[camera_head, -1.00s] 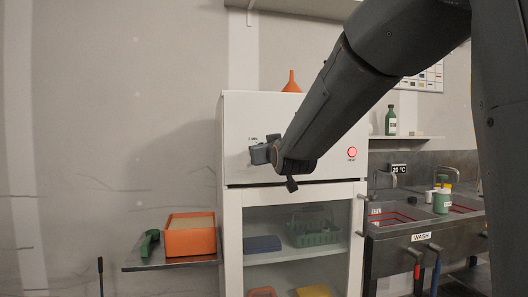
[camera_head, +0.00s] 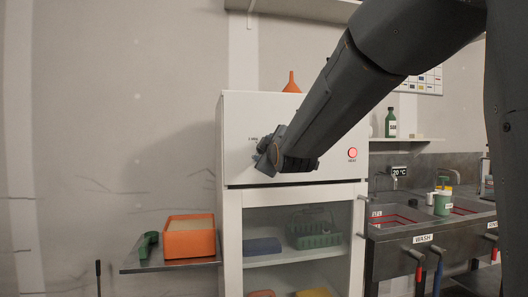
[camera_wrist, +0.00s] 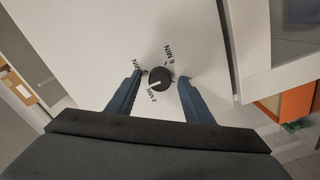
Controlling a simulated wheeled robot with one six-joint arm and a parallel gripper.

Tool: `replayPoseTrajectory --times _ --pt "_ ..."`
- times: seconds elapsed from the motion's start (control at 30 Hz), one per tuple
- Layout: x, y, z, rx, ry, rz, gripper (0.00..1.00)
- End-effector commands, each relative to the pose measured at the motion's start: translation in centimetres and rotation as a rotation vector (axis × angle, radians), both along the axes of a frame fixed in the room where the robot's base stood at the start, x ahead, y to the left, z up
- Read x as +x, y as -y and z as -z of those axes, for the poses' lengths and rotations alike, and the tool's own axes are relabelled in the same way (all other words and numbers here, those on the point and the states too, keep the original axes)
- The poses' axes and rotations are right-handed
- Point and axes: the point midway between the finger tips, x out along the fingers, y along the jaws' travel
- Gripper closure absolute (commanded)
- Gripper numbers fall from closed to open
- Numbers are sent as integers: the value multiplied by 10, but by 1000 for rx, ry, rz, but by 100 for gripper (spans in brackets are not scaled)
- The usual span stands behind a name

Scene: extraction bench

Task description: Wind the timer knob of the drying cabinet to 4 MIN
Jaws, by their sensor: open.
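The white drying cabinet (camera_head: 325,115) stands in the middle of the head view. Its dark round timer knob (camera_wrist: 160,79) shows in the wrist view. A light mark on the knob points to its lower left, near the "2 MIN" label (camera_wrist: 153,97). A "6 MIN" label (camera_wrist: 169,55) is at the upper right. Another label at the left is partly hidden by a finger. My gripper (camera_wrist: 158,77) is open, with one blue finger on each side of the knob and small gaps showing. In the head view, my gripper (camera_head: 265,153) covers the knob at the panel.
A lit red button (camera_head: 352,153) is right of my gripper on the panel. An orange box (camera_head: 188,242) sits on the left shelf. The wash sink (camera_head: 400,218) is at the right.

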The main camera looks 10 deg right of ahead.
Motion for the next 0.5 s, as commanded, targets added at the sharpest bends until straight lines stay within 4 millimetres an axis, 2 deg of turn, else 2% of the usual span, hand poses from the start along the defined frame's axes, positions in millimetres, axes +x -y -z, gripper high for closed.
replayPoseTrajectory --times 0.5 --pt "0 0 0 -453 1 0 53"
